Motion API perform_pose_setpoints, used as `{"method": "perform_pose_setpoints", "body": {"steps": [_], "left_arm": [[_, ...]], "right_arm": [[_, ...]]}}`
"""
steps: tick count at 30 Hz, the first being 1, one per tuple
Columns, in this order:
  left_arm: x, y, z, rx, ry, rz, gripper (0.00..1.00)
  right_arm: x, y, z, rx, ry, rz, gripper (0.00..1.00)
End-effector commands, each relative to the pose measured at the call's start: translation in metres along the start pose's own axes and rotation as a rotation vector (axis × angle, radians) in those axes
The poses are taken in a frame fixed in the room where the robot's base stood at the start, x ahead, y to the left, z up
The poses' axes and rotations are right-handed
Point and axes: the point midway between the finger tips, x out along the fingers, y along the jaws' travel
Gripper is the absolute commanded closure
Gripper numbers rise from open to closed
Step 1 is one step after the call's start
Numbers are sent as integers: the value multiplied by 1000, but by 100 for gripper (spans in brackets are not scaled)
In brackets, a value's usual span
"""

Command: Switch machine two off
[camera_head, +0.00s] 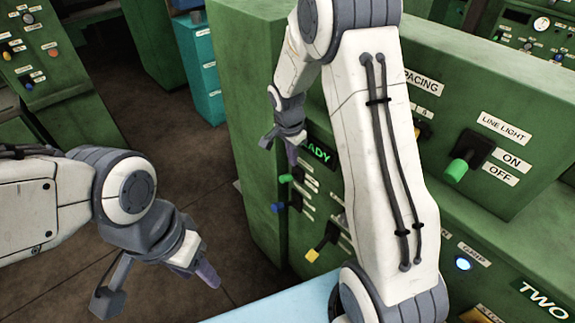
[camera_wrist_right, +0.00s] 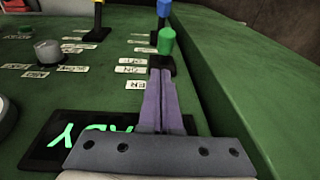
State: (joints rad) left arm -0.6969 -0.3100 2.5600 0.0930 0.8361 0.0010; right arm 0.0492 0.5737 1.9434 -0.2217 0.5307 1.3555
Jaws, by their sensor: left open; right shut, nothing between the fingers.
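Machine two is the green console (camera_head: 262,150) with a white TWO label (camera_head: 545,298) at the lower right. On its front face are a green-tipped lever (camera_head: 285,178), which also shows in the right wrist view (camera_wrist_right: 167,41), and a blue-tipped lever (camera_head: 279,207). A display reading "ADY" (camera_head: 318,153), partly hidden by my arm, glows green. My right gripper (camera_head: 293,162) is shut and empty. In the right wrist view its fingertips (camera_wrist_right: 161,74) are right by the green lever's base; contact cannot be told. My left gripper (camera_head: 155,287) is open and empty, away from the console.
A yellow-tipped lever (camera_head: 321,243) sits lower on the console front. A green LINE LIGHT switch (camera_head: 467,157) with ON and OFF labels is on the upper panel. A teal cabinet (camera_head: 198,70) stands behind. Brown floor (camera_head: 150,115) is clear between the machines.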

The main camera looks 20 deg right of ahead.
Motion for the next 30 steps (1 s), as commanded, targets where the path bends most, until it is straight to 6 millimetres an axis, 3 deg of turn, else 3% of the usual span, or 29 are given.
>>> {"method": "perform_pose_setpoints", "body": {"steps": [9,23,30], "left_arm": [[-14,1,-1,-1,0,0,50],[-13,1,-1,-1,0,0,50],[6,0,0,0,0,0,50]], "right_arm": [[36,-4,17,-1,-1,1,100],[40,-5,19,-1,1,-2,100],[44,-12,32,-21,25,-6,100]]}}
